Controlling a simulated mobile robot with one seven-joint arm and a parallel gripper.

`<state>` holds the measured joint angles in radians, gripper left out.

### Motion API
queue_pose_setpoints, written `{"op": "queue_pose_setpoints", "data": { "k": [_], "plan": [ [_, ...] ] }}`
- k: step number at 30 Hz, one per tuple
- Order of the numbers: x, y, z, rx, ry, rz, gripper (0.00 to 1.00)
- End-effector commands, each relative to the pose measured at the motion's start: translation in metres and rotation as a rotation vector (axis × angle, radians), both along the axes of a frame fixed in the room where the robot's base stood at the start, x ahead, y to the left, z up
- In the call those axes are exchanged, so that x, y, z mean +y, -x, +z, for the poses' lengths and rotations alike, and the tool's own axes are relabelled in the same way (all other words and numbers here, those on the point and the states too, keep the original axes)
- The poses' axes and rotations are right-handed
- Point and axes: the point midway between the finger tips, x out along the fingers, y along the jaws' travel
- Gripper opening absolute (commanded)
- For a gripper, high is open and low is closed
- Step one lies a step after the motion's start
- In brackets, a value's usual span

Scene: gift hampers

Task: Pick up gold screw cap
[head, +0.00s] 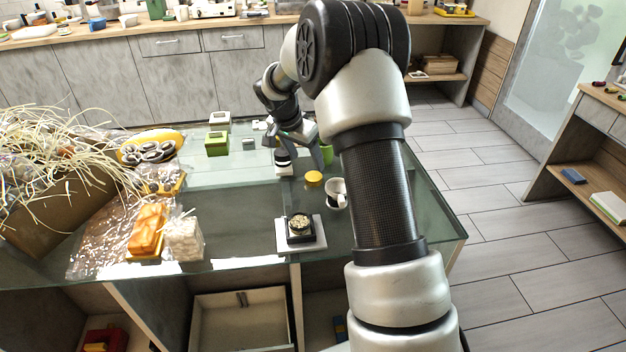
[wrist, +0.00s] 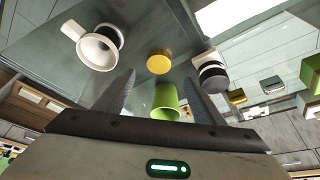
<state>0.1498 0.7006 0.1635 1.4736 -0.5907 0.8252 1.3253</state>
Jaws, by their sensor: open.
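The gold screw cap (head: 314,178) is a small round yellow-gold disc lying flat on the glass table, between a white mug and a black-and-white jar. It also shows in the wrist view (wrist: 159,62), ahead of the fingertips and roughly midway between them. My gripper (head: 297,138) is at the far side of the cap, above the table. In the wrist view its two fingers (wrist: 163,85) are spread and hold nothing. A green cup (wrist: 167,100) shows between the fingers, but I cannot tell how close it is to them.
The white mug (head: 336,195) and black-and-white jar (head: 283,162) flank the cap. A white tray (head: 315,246) bearing a dark square item stands nearer. Green boxes (head: 217,144) are at the back left. A box of straw (head: 62,205) and wrapped goods crowd the left.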

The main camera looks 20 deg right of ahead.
Motion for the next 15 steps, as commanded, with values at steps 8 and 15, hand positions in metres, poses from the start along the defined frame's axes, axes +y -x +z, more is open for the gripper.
{"op": "queue_pose_setpoints", "data": {
  "k": [8, 15],
  "plan": [
    [-0.009, -0.006, -0.027, 0.000, 0.000, 0.001, 0.63],
    [-0.018, -0.007, -0.058, 0.002, -0.001, 0.001, 0.63]
  ]
}}
